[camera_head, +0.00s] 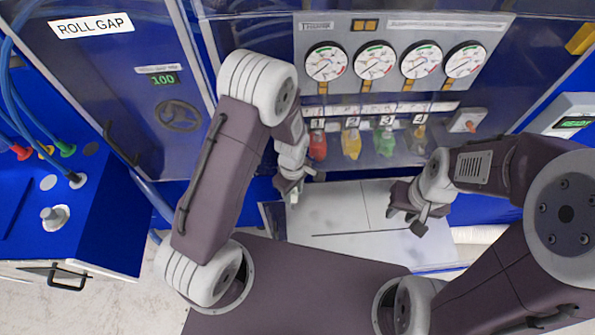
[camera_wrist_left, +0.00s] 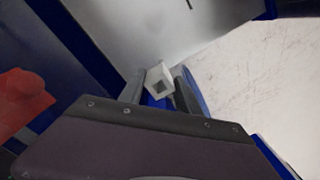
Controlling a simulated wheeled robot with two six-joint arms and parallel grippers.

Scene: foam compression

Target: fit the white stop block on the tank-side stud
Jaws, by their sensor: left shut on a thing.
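My left gripper (camera_head: 291,190) is shut on the white stop block (camera_wrist_left: 159,80), above the left part of a pale metal surface. In the left wrist view the block sits between the two fingertips and shows a square hole in the face turned to the camera. In the head view only a small pale bit of it shows at the fingertips. My right gripper (camera_head: 411,216) is above the right part of the same surface, with its fingers apart and nothing seen between them. I cannot make out the tank-side stud in either view.
A panel with gauges (camera_head: 326,62) and numbered coloured valves (camera_head: 318,146) stands behind my grippers. The pale surface (camera_head: 340,215) is bare between them. At left is a blue cabinet (camera_head: 110,225) with hoses and a round knob (camera_head: 55,217). A ROLL GAP display (camera_head: 163,79) reads 100.

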